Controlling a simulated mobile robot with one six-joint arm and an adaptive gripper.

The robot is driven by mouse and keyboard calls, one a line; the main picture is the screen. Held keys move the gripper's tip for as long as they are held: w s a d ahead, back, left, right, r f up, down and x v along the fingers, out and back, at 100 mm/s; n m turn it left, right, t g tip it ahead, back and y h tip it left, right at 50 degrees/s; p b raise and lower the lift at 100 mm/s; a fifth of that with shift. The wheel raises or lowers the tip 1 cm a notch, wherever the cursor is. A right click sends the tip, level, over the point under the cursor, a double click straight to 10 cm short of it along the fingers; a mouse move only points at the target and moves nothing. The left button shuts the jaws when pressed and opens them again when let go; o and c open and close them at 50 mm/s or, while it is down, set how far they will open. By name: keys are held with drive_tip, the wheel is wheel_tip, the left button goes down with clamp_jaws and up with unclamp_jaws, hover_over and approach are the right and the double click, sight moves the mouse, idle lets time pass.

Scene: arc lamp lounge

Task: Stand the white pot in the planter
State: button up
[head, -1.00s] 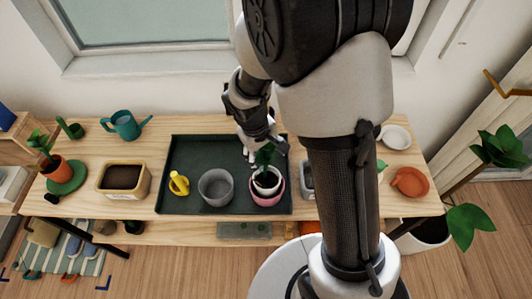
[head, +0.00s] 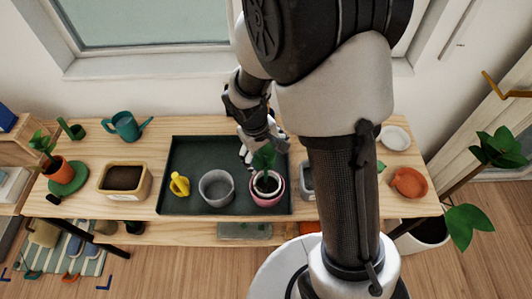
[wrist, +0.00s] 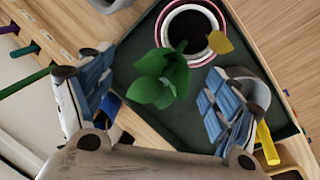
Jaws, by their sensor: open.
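The white pot (wrist: 169,28), with dark soil and a green plant (head: 264,157), sits inside the pink planter (head: 267,202) at the right front of the dark tray. Seen from above in the wrist view, its rim is nested within the planter's rim and it looks upright. My gripper (head: 258,153) is open just behind the planter. In the wrist view my gripper (wrist: 158,100) has its two fingers spread wide, with the green leaves (wrist: 162,76) showing between them. The fingers are apart from the pot's rim.
The tray (head: 190,152) also holds a grey pot (head: 216,187) and a yellow watering can (head: 179,184). On the table stand a teal watering can (head: 124,125), a soil-filled yellow box (head: 123,179) and a grey container (head: 307,178) right beside the tray. An orange-brown dish (head: 409,182) lies far right.

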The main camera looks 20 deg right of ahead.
wheel_tip(320, 180, up, 12)
drive_tip(key=a+p, duration=0.2)
drive_tip(key=p, duration=0.1)
drive_tip(key=s+r+m+t+y, duration=0.1)
drive_tip(key=s+r+t, duration=0.1)
drive_tip(key=s+r, duration=0.5)
drive_tip(key=s+d+r+m+t+y, duration=0.1)
drive_tip(key=s+r+m+t, duration=0.1)
drive_tip(key=s+r, duration=0.5)
drive_tip(key=s, duration=0.4)
drive_tip(key=shift+s+d, duration=0.15)
drive_tip(key=shift+s, duration=0.05)
wheel_tip(320, 180, down, 4)
drive_tip(key=b, duration=0.4)
drive_tip(key=shift+r, duration=0.1)
